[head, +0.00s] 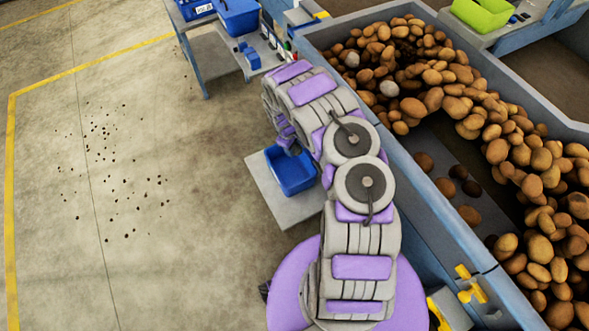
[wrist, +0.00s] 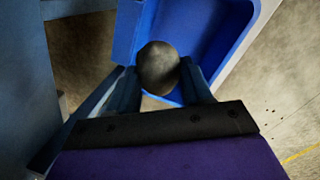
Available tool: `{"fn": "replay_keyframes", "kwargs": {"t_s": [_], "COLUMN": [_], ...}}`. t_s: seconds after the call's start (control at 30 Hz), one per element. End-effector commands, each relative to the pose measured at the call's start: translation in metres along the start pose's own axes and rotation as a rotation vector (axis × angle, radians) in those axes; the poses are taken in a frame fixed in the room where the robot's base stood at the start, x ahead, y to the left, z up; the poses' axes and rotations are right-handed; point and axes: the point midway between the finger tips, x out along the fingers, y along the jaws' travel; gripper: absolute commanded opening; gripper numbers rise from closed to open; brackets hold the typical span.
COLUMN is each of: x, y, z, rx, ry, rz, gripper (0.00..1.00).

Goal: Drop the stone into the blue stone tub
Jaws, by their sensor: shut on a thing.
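My gripper (wrist: 160,77) is shut on a round grey stone (wrist: 158,64), held between its two fingers in the wrist view. Beyond the stone in that view is a blue tub (wrist: 225,35); the stone overlaps the tub's near end in the picture, and its height above the tub is hard to tell. In the head view a blue tub (head: 292,172) sits on a light grey stand beside the grader, partly covered by my arm. The gripper and the held stone are hidden behind my arm there.
The grader's blue side wall (head: 402,172) runs along the right, with many potatoes (head: 480,100) and two pale stones (head: 389,88) inside. Another blue bin (head: 238,16) stands on a bench at the top. The floor at left is open, with scattered dark specks.

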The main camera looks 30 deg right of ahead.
Motion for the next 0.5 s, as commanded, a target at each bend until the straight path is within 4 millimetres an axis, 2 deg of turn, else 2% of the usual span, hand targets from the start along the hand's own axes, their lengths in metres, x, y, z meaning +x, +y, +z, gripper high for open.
{"fn": "replay_keyframes", "kwargs": {"t_s": [0.03, 0.33, 0.5], "x": [-0.0008, 0.002, 0.0024], "y": [-0.0005, 0.0037, 0.0042], "z": [-0.0006, 0.002, 0.0025], "rx": [-0.002, -0.002, -0.002], "ry": [0.0, 0.004, 0.004], "rz": [0.001, -0.006, -0.007], "gripper": [0.52, 0.8, 0.8]}}
